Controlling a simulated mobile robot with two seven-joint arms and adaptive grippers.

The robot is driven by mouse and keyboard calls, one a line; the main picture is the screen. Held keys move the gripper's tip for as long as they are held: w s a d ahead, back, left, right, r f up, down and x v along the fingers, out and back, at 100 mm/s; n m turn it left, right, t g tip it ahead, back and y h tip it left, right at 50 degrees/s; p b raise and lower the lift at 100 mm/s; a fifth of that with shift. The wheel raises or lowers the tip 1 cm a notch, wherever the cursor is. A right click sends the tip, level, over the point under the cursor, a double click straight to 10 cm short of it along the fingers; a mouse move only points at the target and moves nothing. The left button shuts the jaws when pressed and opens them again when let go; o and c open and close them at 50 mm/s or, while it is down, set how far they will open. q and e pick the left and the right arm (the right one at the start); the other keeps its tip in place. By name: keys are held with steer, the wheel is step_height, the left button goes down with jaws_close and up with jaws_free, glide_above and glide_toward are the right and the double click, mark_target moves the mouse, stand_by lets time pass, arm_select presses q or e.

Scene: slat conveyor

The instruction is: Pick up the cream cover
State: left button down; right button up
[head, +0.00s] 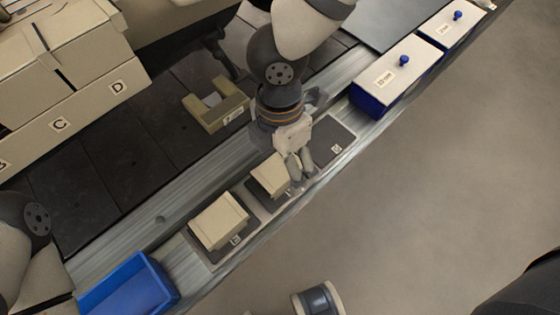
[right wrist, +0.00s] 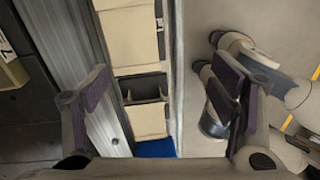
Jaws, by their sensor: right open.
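Two plain cream pieces lie on dark label-marked pads on the conveyor. One cream piece (head: 268,177) is beside my right gripper (head: 297,172); the other cream piece (head: 218,221) is farther down-left. I cannot tell for certain which is the cream cover. My right gripper is low over the conveyor and partly hides the nearer piece. In the right wrist view its fingers are wide apart, with a cream piece (right wrist: 145,121) and another cream piece (right wrist: 128,40) between or ahead of them, neither gripped. My left gripper is out of view.
A blue bin (head: 150,266) stands at the conveyor's lower left end. An empty dark pad (head: 331,133) lies right of my gripper. Blue boxes with cream lids and knobs (head: 395,76) stand up-right. A U-shaped cream holder (head: 198,117) sits on the dark slats; lettered boxes (head: 118,88) stand left.

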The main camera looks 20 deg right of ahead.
mark_target(276, 170)
steer(key=w+r+n+t, duration=0.1)
steer(key=w+r, duration=0.2)
steer(key=w, duration=0.1)
steer(key=f+b, duration=0.1)
steer(key=f, duration=0.3)
steer(key=f+b, duration=0.2)
steer(key=f, duration=0.2)
steer(key=s+f+b, duration=0.1)
steer(key=f, duration=0.3)
steer(key=shift+s+a+b, duration=0.1)
steer(key=shift+b, duration=0.3)
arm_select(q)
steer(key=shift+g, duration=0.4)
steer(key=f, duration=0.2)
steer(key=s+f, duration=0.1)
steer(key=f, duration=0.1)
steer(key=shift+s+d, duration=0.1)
arm_select(e)
steer(key=shift+r, duration=0.1)
steer(key=c, duration=1.3)
